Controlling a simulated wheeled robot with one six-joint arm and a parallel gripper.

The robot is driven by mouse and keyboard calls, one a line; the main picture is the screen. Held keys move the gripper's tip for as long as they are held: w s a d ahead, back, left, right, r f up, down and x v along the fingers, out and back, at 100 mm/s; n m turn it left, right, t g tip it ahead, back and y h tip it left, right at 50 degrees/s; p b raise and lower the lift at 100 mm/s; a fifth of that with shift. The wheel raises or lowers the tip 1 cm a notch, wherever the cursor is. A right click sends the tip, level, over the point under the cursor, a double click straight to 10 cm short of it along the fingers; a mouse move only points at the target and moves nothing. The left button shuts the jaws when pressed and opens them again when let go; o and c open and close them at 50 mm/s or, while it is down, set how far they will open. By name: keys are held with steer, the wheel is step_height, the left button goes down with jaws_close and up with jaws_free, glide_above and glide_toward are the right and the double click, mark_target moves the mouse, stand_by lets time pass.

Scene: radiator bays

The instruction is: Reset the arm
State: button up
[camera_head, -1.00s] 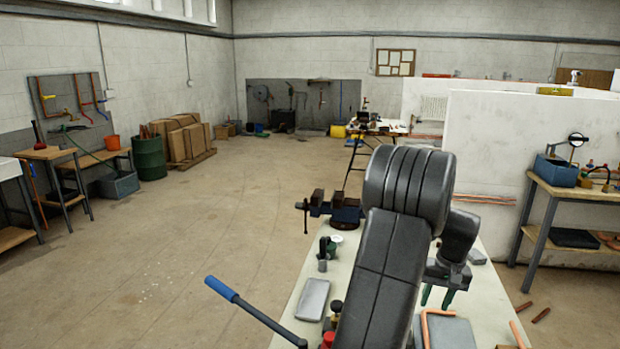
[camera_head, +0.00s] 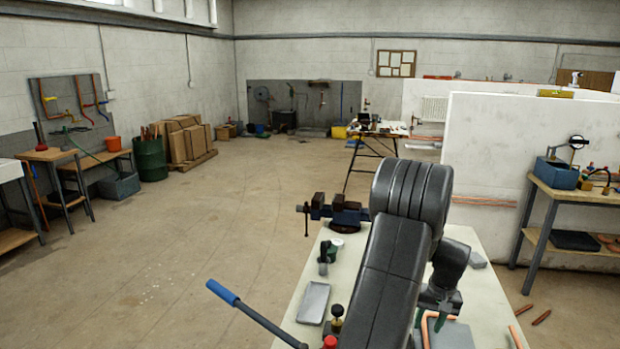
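My gripper (camera_head: 430,318) is at the lower right, at the end of my dark grey arm, low over the pale workbench (camera_head: 487,295). Its green fingertips stand apart, with no object clearly held between them. A bent copper pipe (camera_head: 425,330) and a grey block (camera_head: 455,336) are right at the fingertips. I cannot tell whether the fingers touch the pipe. My arm link hides part of the bench.
On the bench are a blue vise (camera_head: 340,213), a grey tray (camera_head: 313,303), a blue-handled lever (camera_head: 222,291) and another copper pipe (camera_head: 515,337). A white partition (camera_head: 490,150) and a wooden side bench (camera_head: 570,193) stand right.

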steer(key=shift+f, duration=0.35)
step_height(320, 180, up, 13)
steer(key=d+b, duration=0.2)
steer(key=f, duration=0.4)
steer(key=a+f+p, duration=0.1)
steer(key=f, duration=0.3)
steer(key=a+f, duration=0.1)
steer(key=f, duration=0.3)
steer(key=shift+f+p, duration=0.3)
step_height(320, 180, up, 3)
steer(key=p, duration=0.2)
steer(key=shift+p, duration=0.35)
steer(key=shift+d+f+y, duration=0.15)
steer(key=shift+f+y, duration=0.1)
steer(key=shift+y, duration=0.05)
steer(key=shift+w, duration=0.15)
steer(key=shift+r+p, duration=0.45)
steer(key=shift+p, duration=0.05)
steer(key=shift+r, duration=0.15)
